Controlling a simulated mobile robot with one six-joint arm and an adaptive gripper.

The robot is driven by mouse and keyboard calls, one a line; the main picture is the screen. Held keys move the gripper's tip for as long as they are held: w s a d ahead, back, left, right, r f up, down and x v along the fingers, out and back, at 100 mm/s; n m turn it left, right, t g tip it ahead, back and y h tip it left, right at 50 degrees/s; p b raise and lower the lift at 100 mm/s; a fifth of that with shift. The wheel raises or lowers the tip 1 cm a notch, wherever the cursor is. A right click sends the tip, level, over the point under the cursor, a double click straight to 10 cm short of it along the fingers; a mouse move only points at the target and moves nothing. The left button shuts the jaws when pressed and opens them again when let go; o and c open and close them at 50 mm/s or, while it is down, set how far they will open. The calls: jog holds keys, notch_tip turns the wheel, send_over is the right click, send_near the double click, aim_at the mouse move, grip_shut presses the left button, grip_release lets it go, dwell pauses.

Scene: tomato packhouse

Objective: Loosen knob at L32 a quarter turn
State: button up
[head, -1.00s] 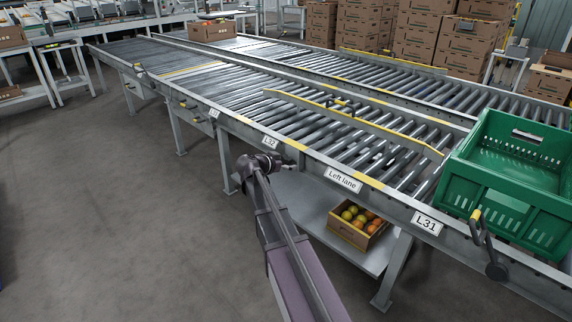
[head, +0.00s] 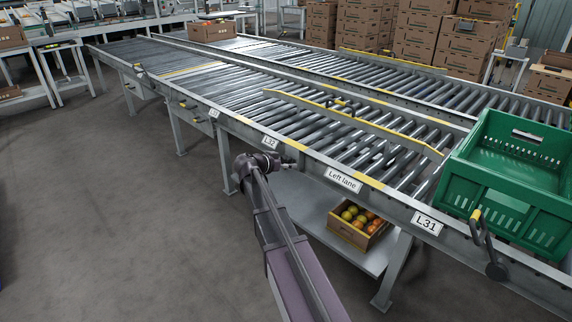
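The white L32 label (head: 270,141) is on the near side rail of the left lane. My gripper (head: 275,163) is at that rail, just below the label, at the end of my arm reaching up from the bottom. The knob at L32 cannot be made out clearly; my gripper and wrist cover the spot or blend with it. The fingers are too small and dark to show whether they are open or shut, or whether they touch a knob.
A green crate (head: 503,203) sits on the rollers at right. A box of fruit (head: 345,236) stands on the shelf (head: 305,206) below the lane. The floor at left is clear.

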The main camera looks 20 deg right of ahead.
dwell(0.7)
jog(key=shift+m, duration=0.4)
jog(key=shift+s+a+r+t, duration=0.1)
jog(key=shift+a+r+t, duration=0.15)
jog(key=shift+a+t, duration=0.1)
jog(key=p+v, duration=0.6)
jog(key=v, duration=0.7)
jog(key=s+a+r+n+g+y+p, duration=0.2)
jog(key=s+a+r+n+y+p, duration=0.1)
jog(key=s+p, duration=0.5)
jog(key=s+a+r+n+g+y+p, duration=0.2)
jog(key=s+r+n+y+p, duration=0.4)
jog(key=p, duration=0.5)
jog(key=s+a+n, duration=0.1)
jog(key=s, duration=0.1)
jog(key=shift+s+a+y, duration=0.35)
jog(key=shift+a+y, duration=0.05)
